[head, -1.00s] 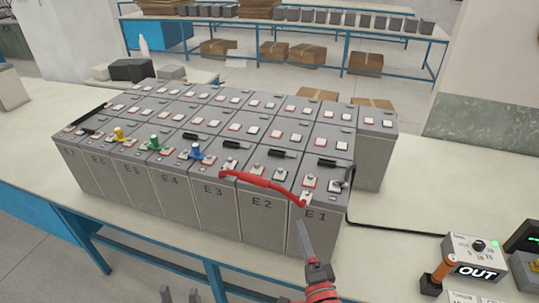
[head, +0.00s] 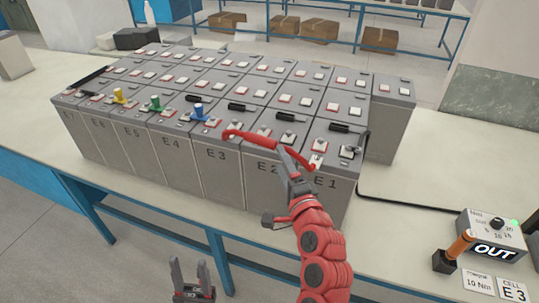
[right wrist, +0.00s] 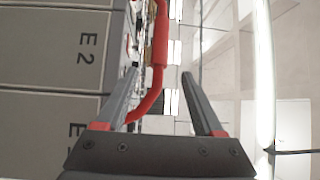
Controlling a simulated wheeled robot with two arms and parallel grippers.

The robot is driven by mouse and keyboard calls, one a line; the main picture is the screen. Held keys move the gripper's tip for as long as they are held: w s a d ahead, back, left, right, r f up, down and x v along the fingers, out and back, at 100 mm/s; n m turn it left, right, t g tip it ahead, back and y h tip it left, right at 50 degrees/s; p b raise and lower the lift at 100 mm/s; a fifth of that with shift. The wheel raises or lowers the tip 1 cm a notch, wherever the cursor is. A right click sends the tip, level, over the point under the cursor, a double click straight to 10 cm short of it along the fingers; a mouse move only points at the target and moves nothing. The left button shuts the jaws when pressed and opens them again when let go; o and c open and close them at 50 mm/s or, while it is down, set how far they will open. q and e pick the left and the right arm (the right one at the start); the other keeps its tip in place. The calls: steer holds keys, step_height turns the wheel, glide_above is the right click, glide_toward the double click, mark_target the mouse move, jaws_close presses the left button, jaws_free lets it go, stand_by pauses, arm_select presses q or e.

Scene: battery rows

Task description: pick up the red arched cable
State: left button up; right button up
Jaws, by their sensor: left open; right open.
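The red arched cable (head: 255,137) lies across the tops of the front batteries, from E3 over E2 to E1. Part of it is hidden behind my right gripper (head: 284,153). In the right wrist view, the cable (right wrist: 159,50) passes between the two spread fingers of the right gripper (right wrist: 161,73), nearer the left finger. The right gripper is open; I cannot tell whether a finger touches the cable. My left gripper (head: 189,266) is open and empty, low in front of the table.
Yellow (head: 118,96), green (head: 156,103) and blue (head: 198,113) caps stand on the front row. A black cable (head: 400,203) runs right to a meter box (head: 490,235). An orange-handled tool (head: 455,250) stands beside it. The table's right part is mostly bare.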

mark_target(273, 143)
steer(key=shift+b+x, duration=2.6)
steer(key=shift+x, duration=1.25)
jaws_close()
